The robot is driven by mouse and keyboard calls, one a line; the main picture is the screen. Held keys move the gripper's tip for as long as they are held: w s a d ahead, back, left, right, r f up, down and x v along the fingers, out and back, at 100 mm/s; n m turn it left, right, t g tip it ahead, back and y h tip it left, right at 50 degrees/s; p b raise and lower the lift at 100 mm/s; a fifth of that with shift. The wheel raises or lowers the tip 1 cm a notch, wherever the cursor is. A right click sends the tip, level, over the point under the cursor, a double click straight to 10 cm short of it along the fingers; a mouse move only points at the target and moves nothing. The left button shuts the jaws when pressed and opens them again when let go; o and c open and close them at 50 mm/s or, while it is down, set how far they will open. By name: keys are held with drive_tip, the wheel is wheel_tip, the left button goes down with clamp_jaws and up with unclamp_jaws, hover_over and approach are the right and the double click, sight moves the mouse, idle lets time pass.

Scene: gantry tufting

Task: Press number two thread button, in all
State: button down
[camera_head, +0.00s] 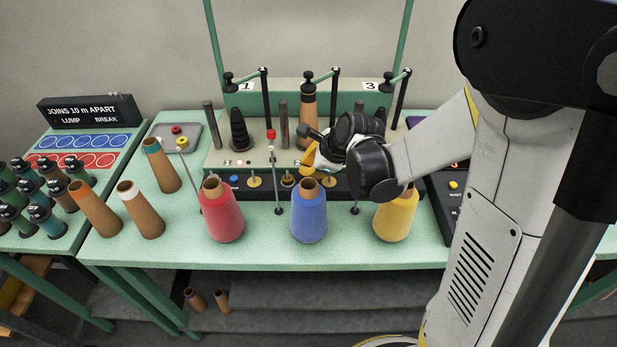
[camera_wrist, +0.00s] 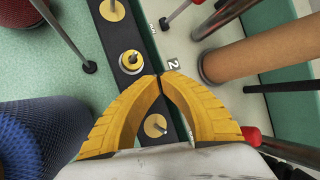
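My gripper (camera_head: 310,160) is over the middle of the green machine on the table, beside the front face with the thread stations. In the wrist view its two yellow fingers (camera_wrist: 161,75) meet at the tips, with nothing seen between them. The tips are just beside the printed number 2 label (camera_wrist: 173,64) on the pale panel. The number two thread button itself is not clearly visible; the fingertips may cover it. Whether the tips touch the panel, I cannot tell. In the head view my gripper and wrist hide this part of the panel.
A black strip (camera_wrist: 135,85) with brass discs runs beside the panel. A brown cone (camera_wrist: 255,60) stands behind the label. Red (camera_head: 222,212), blue (camera_head: 309,215) and yellow (camera_head: 396,218) cones stand in front. Thin rods (camera_head: 277,185) rise between them.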

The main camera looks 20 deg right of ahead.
drive_tip(key=shift+f, duration=0.1)
drive_tip(key=shift+f+b, duration=0.3)
drive_tip(key=shift+b, duration=0.1)
drive_tip(key=shift+f+b, duration=0.45)
idle(0.5)
drive_tip(key=shift+r, duration=0.1)
drive_tip(key=shift+r+p, duration=0.65)
drive_tip(key=shift+r, duration=0.1)
wheel_tip(320, 180, up, 5)
drive_tip(key=p, duration=0.4)
idle(0.9)
